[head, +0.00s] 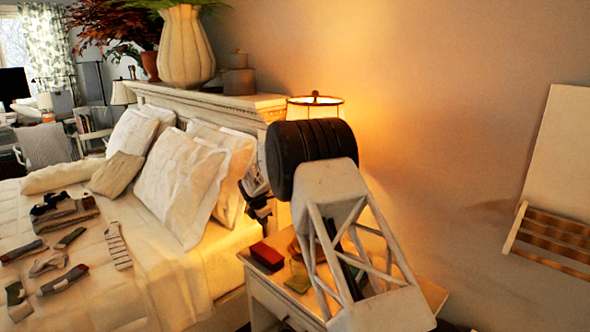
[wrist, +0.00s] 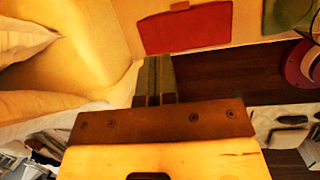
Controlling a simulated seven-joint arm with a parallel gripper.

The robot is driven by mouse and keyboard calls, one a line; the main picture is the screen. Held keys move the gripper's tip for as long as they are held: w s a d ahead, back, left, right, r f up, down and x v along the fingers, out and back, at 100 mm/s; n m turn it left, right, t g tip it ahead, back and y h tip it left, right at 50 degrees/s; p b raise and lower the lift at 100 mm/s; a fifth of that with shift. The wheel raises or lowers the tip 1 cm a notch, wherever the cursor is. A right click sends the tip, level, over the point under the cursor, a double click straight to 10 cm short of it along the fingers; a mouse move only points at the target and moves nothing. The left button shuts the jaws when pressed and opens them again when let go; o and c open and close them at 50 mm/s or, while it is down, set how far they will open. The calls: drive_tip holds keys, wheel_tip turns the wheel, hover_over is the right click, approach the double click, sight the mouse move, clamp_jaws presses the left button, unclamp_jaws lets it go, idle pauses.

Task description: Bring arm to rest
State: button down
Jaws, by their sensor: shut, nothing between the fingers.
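My arm rises at the right of the head view over the nightstand (head: 350,290). My gripper (head: 262,218) hangs beside the pillows, above the nightstand's left part, partly hidden behind my arm. In the wrist view its two fingers (wrist: 153,75) are together, with nothing between them. It appears apart from the red item (head: 267,256) on the nightstand, which also shows at the top of the wrist view (wrist: 186,28).
Several small clothes (head: 65,211) lie spread on the bed (head: 130,300). Pillows (head: 180,185) lean on the headboard (head: 215,103). A lit lamp (head: 315,107) stands behind my arm. A slatted wooden piece (head: 555,240) is at the right wall.

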drive_tip(key=s+a+r+m+t+y, duration=0.1)
drive_tip(key=s+a+r, duration=0.15)
drive_tip(key=r, duration=0.35)
drive_tip(key=s+a+r+m+t, duration=0.1)
drive_tip(key=s+a+r+m, duration=0.15)
drive_tip(key=r, duration=0.45)
drive_tip(key=s+d+r+m+g, duration=0.1)
drive_tip(key=s+d+r+m, duration=0.3)
drive_tip(key=s+d+r, duration=0.6)
drive_tip(key=s+d+r+m, duration=0.5)
drive_tip(key=s+d, duration=0.6)
drive_tip(key=s, duration=0.2)
drive_tip(key=s+d+r+m, duration=0.1)
drive_tip(key=s+d+m, duration=0.2)
drive_tip(key=s+d, duration=0.55)
drive_tip(key=s+d+r+m, duration=0.2)
drive_tip(key=s+d+m, duration=0.15)
drive_tip(key=s, duration=1.05)
drive_tip(key=s+d+f+m, duration=0.1)
drive_tip(key=s+f+m, duration=0.1)
drive_tip(key=s, duration=0.5)
drive_tip(key=s+d+f+m+g, duration=0.1)
drive_tip(key=s+d+f+m, duration=0.1)
drive_tip(key=s, duration=0.6)
drive_tip(key=s+d+f+m, duration=0.1)
drive_tip(key=s+f+m, duration=0.1)
drive_tip(key=s, duration=0.6)
drive_tip(key=shift+s+d+f+m, duration=0.15)
drive_tip(key=shift+d+f+m, duration=0.1)
drive_tip(key=shift+f+m, duration=0.25)
